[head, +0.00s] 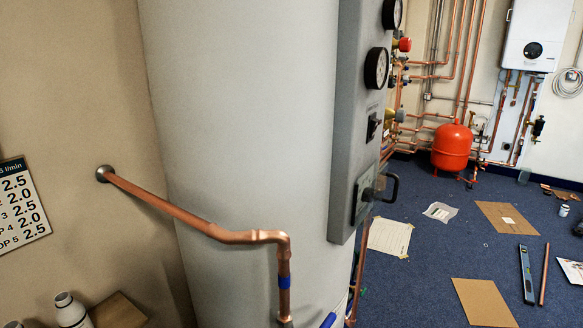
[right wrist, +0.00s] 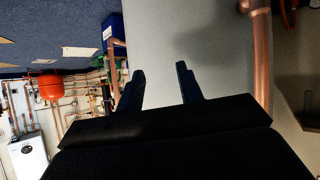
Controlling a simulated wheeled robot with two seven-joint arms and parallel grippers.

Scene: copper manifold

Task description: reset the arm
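My right gripper (right wrist: 160,69) shows in the right wrist view with its two dark fingers apart and nothing between them. A pale grey surface fills the space beyond the fingertips. A copper pipe (right wrist: 262,55) runs to the right of the fingers, apart from them. Neither gripper shows in the head view, and my left gripper is in no view.
In the head view a large pale cylinder (head: 240,110) carries a grey panel (head: 350,120) with gauges. A copper pipe (head: 165,205) with a blue band juts from the left wall. A red vessel (head: 452,147) and cardboard sheets (head: 484,302) are on the blue floor.

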